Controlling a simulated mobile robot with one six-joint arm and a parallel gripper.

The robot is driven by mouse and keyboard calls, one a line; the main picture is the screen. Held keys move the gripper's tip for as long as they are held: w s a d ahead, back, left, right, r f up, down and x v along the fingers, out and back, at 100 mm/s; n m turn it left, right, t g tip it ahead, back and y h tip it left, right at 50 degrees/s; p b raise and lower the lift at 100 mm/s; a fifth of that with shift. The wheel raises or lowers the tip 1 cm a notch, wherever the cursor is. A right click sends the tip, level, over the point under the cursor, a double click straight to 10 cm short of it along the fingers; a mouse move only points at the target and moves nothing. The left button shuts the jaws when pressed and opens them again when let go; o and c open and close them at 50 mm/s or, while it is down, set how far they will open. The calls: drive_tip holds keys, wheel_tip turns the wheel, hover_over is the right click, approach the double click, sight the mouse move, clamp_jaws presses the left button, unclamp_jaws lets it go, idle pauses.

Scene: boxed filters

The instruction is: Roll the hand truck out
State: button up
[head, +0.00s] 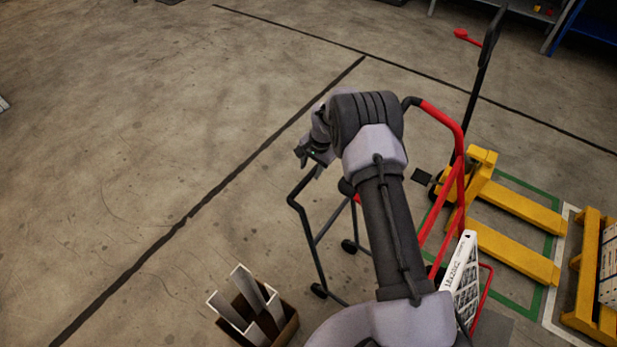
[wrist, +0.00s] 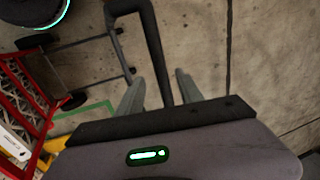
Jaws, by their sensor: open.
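A red frame with a black top bend, which looks like the hand truck (head: 461,190), stands right of my arm in the head view. A red lattice frame shows at the left of the wrist view (wrist: 22,85). A dark grey tube handle (head: 293,204) with small casters stands left of my arm; my arm hides whether it joins the red frame. My gripper (head: 308,157) is open at the top of this handle. In the wrist view, the handle tube (wrist: 153,45) passes between the two spread fingers (wrist: 159,76); contact is unclear.
A white printed box (head: 462,268) stands against the red frame. A yellow pallet jack (head: 515,208) stands to the right. A brown open box (head: 290,322) with white-edged panels sits at the bottom left. The floor left is clear, with black lines.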

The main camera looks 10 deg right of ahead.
sight(309, 177)
drive_tip(key=f, duration=0.4)
drive_tip(key=shift+w+a+f+b, duration=0.3)
drive_tip(key=shift+a+b, duration=0.05)
clamp_jaws()
idle(1.1)
